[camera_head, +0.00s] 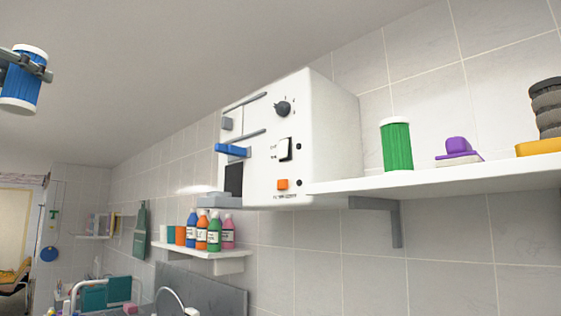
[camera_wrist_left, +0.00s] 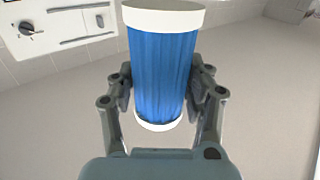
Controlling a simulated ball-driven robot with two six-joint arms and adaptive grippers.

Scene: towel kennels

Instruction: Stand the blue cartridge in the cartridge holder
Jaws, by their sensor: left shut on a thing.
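The blue cartridge (camera_head: 20,88) is a ribbed blue cylinder with white end caps. It is high at the left edge of the head view, slightly tilted and clear of any surface. My left gripper (camera_head: 30,65) is shut on it. In the left wrist view the cartridge (camera_wrist_left: 162,62) stands between the two fingers of the left gripper (camera_wrist_left: 160,85). A white box-shaped machine (camera_head: 268,150) on the wall has a blue lever (camera_head: 233,150), a dark opening (camera_head: 234,179) and a grey ledge below it. I cannot tell for certain whether this is the cartridge holder. My right gripper is not in view.
A white shelf (camera_head: 420,181) at the right bears a green cartridge (camera_head: 397,146), a purple brush (camera_head: 457,150) and a dark stacked thing on a yellow base. A lower shelf (camera_head: 200,251) holds several bottles. Free air lies between my left gripper and the machine.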

